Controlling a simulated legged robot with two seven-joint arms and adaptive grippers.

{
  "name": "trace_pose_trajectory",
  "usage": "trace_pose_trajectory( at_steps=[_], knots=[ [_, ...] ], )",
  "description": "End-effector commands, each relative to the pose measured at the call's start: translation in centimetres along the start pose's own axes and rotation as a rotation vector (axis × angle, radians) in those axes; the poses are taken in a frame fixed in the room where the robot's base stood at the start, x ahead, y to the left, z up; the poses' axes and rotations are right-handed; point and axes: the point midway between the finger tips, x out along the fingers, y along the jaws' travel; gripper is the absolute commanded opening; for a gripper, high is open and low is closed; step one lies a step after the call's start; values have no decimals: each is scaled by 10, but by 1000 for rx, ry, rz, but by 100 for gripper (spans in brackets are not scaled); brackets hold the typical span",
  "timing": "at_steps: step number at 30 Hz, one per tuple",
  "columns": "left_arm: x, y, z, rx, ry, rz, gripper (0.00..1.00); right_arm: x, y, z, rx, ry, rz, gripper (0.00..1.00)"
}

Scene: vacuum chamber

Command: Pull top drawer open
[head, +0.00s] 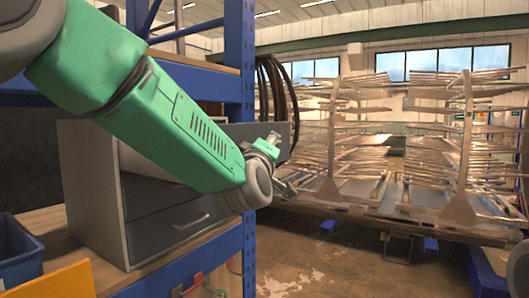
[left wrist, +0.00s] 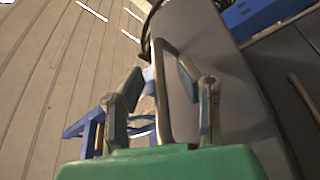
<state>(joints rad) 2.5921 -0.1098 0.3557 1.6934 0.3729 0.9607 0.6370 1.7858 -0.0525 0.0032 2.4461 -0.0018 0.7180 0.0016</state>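A grey cabinet (head: 90,190) with dark grey drawers stands on a shelf at left in the head view. The top drawer's grey front (head: 272,132) shows past my left arm and appears to stand out from the cabinet; it also shows in the left wrist view (left wrist: 222,75). My left gripper (head: 279,163) is at this front. In the left wrist view, the metal handle (left wrist: 163,90) lies between the two spread fingers (left wrist: 160,75), with gaps visible beside it. My forearm hides much of the top drawer. My right gripper is not in view.
A lower drawer handle (head: 190,221) is below my arm. A blue rack post (head: 240,60) stands close behind my arm. A blue bin (head: 18,250) and a yellow-orange item (head: 55,282) lie at left. Racks of boards (head: 460,150) stand beyond open floor.

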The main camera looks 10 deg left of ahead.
Motion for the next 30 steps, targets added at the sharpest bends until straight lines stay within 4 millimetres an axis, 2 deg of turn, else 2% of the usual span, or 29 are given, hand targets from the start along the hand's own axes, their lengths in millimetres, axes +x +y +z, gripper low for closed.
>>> trace_pose_trajectory(
  at_steps=[5, 12, 18, 23, 30],
  knots=[
    [-20, -2, -3, -2, -1, -2, 31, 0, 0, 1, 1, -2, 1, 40],
    [-72, -7, -7, -7, -1, -4, 31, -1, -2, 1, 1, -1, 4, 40],
    [-104, -8, -5, -6, -2, -5, 31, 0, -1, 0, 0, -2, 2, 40],
    [-114, -8, -5, -6, -1, -5, 31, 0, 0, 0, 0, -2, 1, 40],
    [-116, -8, -5, -6, -1, -5, 31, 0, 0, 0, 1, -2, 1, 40]
  ],
)
